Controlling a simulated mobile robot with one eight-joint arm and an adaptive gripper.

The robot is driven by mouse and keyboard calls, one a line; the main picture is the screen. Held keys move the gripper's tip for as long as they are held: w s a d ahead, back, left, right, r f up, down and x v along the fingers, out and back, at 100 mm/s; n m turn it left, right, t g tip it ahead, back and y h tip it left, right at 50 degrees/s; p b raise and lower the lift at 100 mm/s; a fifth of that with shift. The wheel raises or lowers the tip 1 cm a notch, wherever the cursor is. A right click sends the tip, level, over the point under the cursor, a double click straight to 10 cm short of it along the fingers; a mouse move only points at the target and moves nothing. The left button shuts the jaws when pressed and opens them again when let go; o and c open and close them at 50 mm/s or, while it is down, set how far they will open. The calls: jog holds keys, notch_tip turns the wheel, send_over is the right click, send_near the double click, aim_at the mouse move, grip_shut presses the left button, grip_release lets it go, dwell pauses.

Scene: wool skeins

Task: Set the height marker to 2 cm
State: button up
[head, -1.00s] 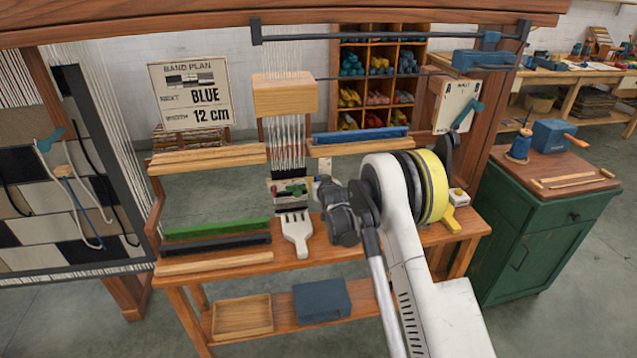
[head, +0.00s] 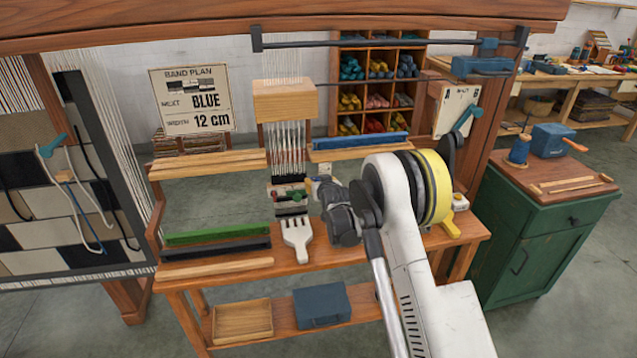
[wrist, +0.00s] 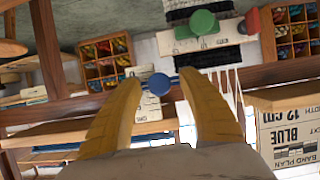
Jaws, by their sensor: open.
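In the wrist view a small blue knob with a short crossbar (wrist: 158,84) sits in front of a white strip with printed marks (wrist: 146,104); it looks like the height marker, but I cannot read its setting. My gripper (wrist: 160,78) is open, its two yellow fingers either side of the blue knob, with gaps visible between. I cannot tell how deep the knob lies between the tips. A green knob (wrist: 203,23) on another marked strip and a red knob (wrist: 249,21) are close by. In the head view my wrist hides the fingertips and blue knob; the green knob (head: 297,190) shows beside it.
A white fork-shaped beater (head: 297,238) lies on the wooden bench (head: 340,251) just left of my wrist. Warp threads (head: 288,150) hang behind under a wooden block (head: 285,101). Green and dark bars (head: 217,232) lie on the left. A band plan sign (head: 192,100) stands behind.

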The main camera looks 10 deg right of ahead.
jog(key=v, duration=1.2)
jog(key=s+r+g, duration=0.3)
jog(key=s+r, duration=1)
jog(key=s, duration=0.3)
jog(key=s+f+g, duration=0.1)
jog(key=s+g, duration=0.2)
jog(key=s, duration=2.4)
jog(key=shift+s+f+g, duration=0.2)
jog(key=shift+s+g, duration=0.05)
jog(key=shift+g, duration=0.05)
